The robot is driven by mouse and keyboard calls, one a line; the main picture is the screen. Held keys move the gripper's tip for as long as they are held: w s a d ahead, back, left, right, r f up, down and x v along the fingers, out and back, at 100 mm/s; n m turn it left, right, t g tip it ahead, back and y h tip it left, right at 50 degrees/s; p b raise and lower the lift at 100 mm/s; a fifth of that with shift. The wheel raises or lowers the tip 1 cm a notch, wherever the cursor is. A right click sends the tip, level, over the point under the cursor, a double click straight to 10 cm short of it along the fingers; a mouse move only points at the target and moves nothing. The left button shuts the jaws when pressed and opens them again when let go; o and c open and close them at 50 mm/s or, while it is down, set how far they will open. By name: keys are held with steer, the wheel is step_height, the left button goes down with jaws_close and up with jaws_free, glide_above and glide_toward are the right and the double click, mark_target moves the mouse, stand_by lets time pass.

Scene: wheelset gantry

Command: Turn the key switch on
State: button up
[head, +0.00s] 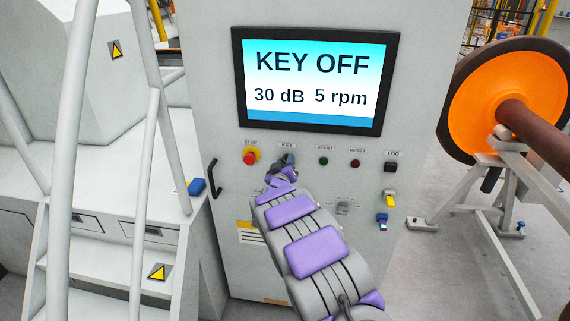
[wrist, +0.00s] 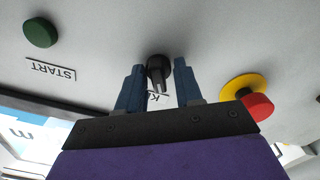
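The black key switch (wrist: 158,70) shows between the two blue fingers of my gripper (wrist: 158,66) in the wrist view, where the picture is upside down. The fingers stand apart, one on each side of the key, with a visible gap on both sides. The key's handle points toward my gripper's palm. In the head view my gripper (head: 285,161) is in front of the panel just under the KEY label (head: 288,145), and it hides most of the switch. The screen (head: 315,80) reads KEY OFF, 30 dB and 5 rpm.
The red stop button (head: 250,157) on its yellow collar is left of the key. The green start button (head: 323,161) and red reset button (head: 355,163) are to the right. A blue USB stick (head: 382,218) and a yellow one (head: 390,199) are lower right.

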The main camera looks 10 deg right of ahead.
jaws_close()
steer(key=shift+m, duration=0.3)
steer(key=m, duration=0.4)
steer(key=m+b, duration=0.1)
steer(key=m, duration=0.3)
steer(key=shift+f+m+b, duration=0.1)
steer(key=shift+m+b, duration=0.9)
steer(key=shift+m, duration=0.6)
